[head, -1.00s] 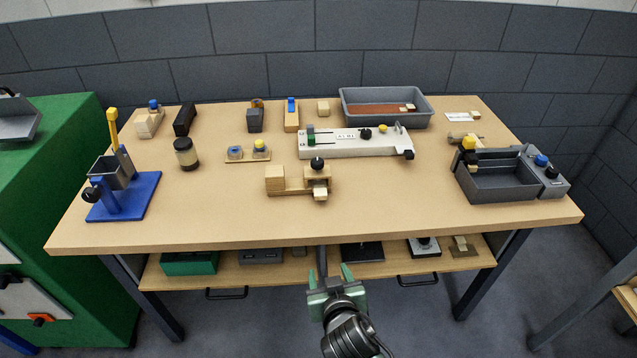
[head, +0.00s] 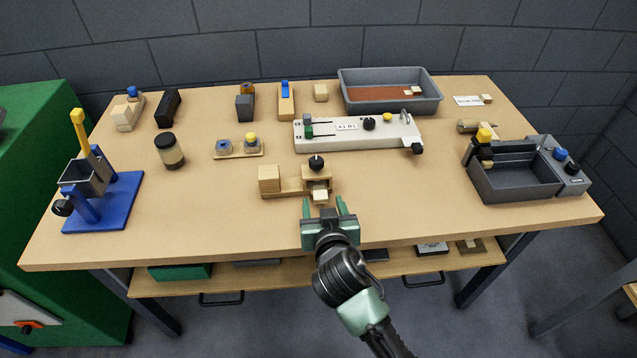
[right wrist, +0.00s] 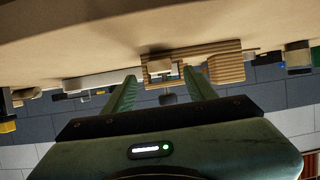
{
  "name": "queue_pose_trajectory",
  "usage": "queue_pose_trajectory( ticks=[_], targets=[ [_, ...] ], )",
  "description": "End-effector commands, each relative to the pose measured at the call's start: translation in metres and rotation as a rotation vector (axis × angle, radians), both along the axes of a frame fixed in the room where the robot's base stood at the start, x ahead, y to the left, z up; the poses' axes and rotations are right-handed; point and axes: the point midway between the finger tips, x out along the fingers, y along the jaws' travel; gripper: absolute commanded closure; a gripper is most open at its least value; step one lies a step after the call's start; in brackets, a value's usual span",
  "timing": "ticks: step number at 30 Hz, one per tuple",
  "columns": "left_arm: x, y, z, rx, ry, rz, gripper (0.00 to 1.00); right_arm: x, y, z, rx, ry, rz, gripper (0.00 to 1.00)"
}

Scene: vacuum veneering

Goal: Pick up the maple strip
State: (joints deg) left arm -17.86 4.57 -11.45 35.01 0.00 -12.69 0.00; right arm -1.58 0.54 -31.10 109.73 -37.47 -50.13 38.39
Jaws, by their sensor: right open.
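A small pale wooden piece (head: 320,195), which I take to be the maple strip, sticks out of the front of a wooden fixture (head: 291,188) with a black knob. Its end also shows in the right wrist view (right wrist: 161,67). My right gripper (head: 326,207) is open and empty just in front of it, over the table's front part. In the right wrist view the pale end lies between the two green fingers (right wrist: 159,78), ahead of the tips and apparently apart from them. The rest of the piece is hidden inside the fixture. My left gripper is not in view.
Behind the fixture is a white device (head: 345,138) with knobs. A grey tray (head: 437,97) stands at the back. A grey box (head: 520,195) stands at the right and a blue stand (head: 125,205) at the left. The front strip of the table (head: 210,225) is clear.

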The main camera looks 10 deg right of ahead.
Motion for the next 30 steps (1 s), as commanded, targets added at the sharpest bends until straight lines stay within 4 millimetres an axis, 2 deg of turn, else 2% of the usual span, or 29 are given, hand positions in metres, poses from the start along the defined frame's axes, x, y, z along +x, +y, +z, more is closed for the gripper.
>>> queue_pose_trajectory(
  ticks=[3, 6, 14, 15, 18, 21, 30],
  targets=[
    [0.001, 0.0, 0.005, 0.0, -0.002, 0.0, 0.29, 0.018, 0.001, -0.005, -0.003, 0.0, 0.001, 0.44],
    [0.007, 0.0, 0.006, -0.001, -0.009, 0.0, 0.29, 0.026, 0.001, -0.009, -0.001, 0.0, 0.002, 0.44],
    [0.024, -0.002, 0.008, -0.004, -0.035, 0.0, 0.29, 0.029, 0.001, -0.012, 0.0, 0.001, 0.002, 0.44],
    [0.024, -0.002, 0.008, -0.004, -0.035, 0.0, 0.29, 0.029, 0.001, -0.012, -0.001, 0.001, 0.001, 0.49],
    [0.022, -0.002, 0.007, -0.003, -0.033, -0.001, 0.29, 0.029, 0.001, -0.012, -0.001, 0.001, 0.001, 0.77],
    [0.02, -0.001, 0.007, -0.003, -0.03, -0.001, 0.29, 0.029, 0.001, -0.012, -0.001, 0.001, 0.001, 1.0],
    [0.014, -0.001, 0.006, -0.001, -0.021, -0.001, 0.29, 0.029, 0.001, -0.012, 0.0, 0.0, 0.001, 1.0]
  ],
)
